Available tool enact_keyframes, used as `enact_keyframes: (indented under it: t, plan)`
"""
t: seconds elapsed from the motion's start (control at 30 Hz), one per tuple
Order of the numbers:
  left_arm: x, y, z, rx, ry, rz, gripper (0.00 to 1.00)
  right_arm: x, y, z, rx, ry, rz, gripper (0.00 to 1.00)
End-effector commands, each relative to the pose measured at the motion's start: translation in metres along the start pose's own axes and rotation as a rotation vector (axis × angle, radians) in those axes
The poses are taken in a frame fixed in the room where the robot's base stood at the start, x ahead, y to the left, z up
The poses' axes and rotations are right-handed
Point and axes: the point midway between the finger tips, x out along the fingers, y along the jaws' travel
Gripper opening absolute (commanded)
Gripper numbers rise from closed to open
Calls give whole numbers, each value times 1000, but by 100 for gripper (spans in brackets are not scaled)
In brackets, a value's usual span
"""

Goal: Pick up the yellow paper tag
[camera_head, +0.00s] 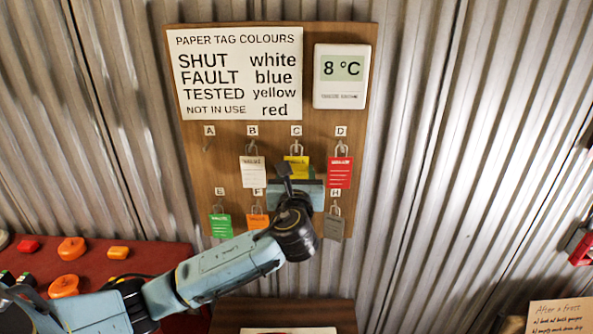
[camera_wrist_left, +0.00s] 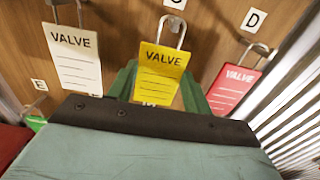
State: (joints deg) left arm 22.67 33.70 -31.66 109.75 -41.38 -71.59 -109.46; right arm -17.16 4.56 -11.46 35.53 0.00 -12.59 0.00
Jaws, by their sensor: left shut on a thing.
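The yellow paper tag (camera_head: 296,162) hangs by its grey shackle at hook C on the brown board, with its lower part hidden behind my left gripper (camera_head: 296,181). In the left wrist view the yellow tag (camera_wrist_left: 163,62), marked VALVE, is upright between the green fingers of my left gripper (camera_wrist_left: 158,90), which is shut on it. The shackle still reaches up to the hook. My right gripper is not in view.
A white tag (camera_head: 253,171) hangs to the left and a red tag (camera_head: 340,172) close to the right. Green (camera_head: 221,225), orange (camera_head: 258,217) and grey (camera_head: 334,226) tags hang below. Hook A (camera_head: 208,145) is empty. A red surface (camera_head: 150,256) with orange items lies lower left.

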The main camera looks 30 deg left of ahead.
Motion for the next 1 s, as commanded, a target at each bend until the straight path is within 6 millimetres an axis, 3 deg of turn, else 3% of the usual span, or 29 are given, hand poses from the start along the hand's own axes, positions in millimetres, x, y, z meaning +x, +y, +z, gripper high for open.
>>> enact_keyframes:
  t: [0.27,0.5,0.77,1.0]
  plan:
    - [0,0,1,0,0,0,25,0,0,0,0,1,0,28]
    - [-2,0,17,-2,-3,-2,25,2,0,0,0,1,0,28]
    - [-54,-1,14,-3,1,-5,25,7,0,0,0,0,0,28]
    - [-123,-1,14,-5,3,-5,25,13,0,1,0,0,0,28]
